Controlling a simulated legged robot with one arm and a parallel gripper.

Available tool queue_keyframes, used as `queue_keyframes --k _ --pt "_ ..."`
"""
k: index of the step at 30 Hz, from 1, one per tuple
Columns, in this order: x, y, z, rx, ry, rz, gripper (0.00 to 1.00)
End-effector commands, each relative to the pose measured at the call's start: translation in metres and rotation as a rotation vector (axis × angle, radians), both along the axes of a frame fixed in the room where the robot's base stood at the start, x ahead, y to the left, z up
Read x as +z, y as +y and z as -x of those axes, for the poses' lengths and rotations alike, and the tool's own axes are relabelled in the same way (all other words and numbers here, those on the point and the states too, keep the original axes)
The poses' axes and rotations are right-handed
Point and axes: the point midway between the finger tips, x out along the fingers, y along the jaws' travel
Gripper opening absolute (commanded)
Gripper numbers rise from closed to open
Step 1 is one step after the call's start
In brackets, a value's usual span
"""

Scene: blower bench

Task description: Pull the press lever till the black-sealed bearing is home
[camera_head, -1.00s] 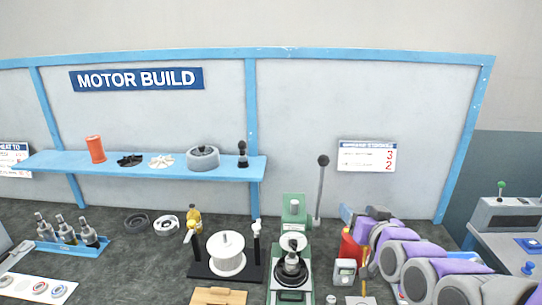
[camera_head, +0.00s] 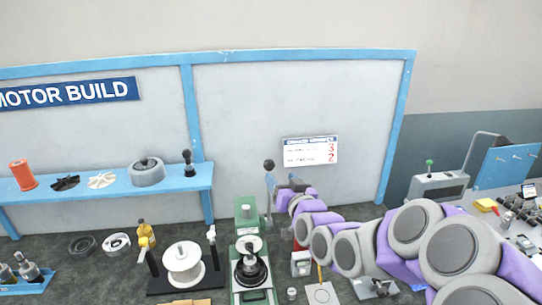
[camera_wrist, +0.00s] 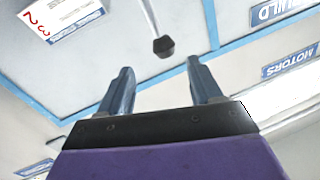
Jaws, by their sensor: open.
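The green press (camera_head: 246,212) stands on the bench in the head view. A dark round part (camera_head: 250,270) sits under its pale disc; I cannot make out the bearing's seal or how deep it sits. The press lever is a thin upright rod with a black knob (camera_head: 269,165), right of the press column. My gripper (camera_head: 283,182) is open and empty, close beside the upper lever in the head view. In the wrist view the lever knob (camera_wrist: 164,46) shows just past the tips of my open gripper (camera_wrist: 160,66), roughly centred between them and not gripped.
A spool fixture (camera_head: 183,264) stands left of the press. A small white-grey box (camera_head: 301,263) and a marked card (camera_head: 322,294) lie right of it, under my arm. A blue shelf (camera_head: 110,192) with motor parts is at the left. The wall panel is behind the lever.

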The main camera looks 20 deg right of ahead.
Motion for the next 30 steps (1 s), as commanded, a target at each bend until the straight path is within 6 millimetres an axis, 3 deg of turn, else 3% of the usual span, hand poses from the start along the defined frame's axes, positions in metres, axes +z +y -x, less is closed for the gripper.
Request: queue_keyframes --k 13,16,24,30 --pt "-0.004 -0.022 -0.074 -0.001 0.001 -0.011 0.64" --pt "-0.004 -0.02 -0.088 0.002 0.002 -0.009 0.64" --pt "0.0 -0.013 -0.11 0.0 -0.001 -0.003 0.64" --pt "-0.001 -0.018 -0.113 0.0 -0.001 -0.008 0.64"
